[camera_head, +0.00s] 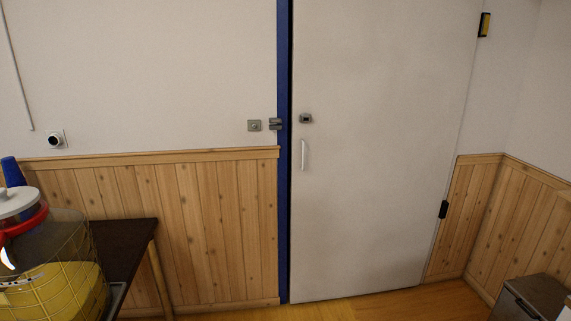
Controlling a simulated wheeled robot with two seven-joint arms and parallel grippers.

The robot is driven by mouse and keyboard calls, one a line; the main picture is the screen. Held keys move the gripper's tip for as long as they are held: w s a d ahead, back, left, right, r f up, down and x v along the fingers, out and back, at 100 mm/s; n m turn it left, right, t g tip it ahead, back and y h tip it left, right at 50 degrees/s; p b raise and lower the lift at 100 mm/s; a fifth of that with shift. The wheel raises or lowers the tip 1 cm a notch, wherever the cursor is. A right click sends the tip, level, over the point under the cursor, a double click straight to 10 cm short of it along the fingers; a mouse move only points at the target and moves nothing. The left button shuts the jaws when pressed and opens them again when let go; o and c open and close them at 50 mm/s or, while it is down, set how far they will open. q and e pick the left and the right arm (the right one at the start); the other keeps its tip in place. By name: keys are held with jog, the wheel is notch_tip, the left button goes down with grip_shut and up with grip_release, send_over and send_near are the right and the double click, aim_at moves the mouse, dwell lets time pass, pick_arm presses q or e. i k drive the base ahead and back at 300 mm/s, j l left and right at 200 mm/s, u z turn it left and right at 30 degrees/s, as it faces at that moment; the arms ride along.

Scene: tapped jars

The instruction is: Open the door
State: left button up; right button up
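The white door (385,150) stands shut in the head view, right of centre. A small white vertical handle (303,155) is near its left edge. A small dark grey lock fitting (305,118) sits on the door above the handle. A matching fitting (275,124) is on the left, at the blue door post (284,200). Hinges show on the right edge, an upper one (484,25) and a lower one (443,209). Neither of my grippers is in view.
A dark table (128,238) at lower left holds a jar with yellow contents (55,290) in a wire frame. A blue object (12,172) stands behind it. A grey bin (533,298) is at lower right. Wooden floor (390,304) before the door looks clear.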

aim_at(383, 84)
jog(key=i+u, duration=0.1)
jog(key=i, duration=0.5)
jog(key=i+l, duration=0.15)
jog(key=i, duration=0.4)
jog(key=i+l+u, duration=0.15)
jog(key=i, duration=0.45)
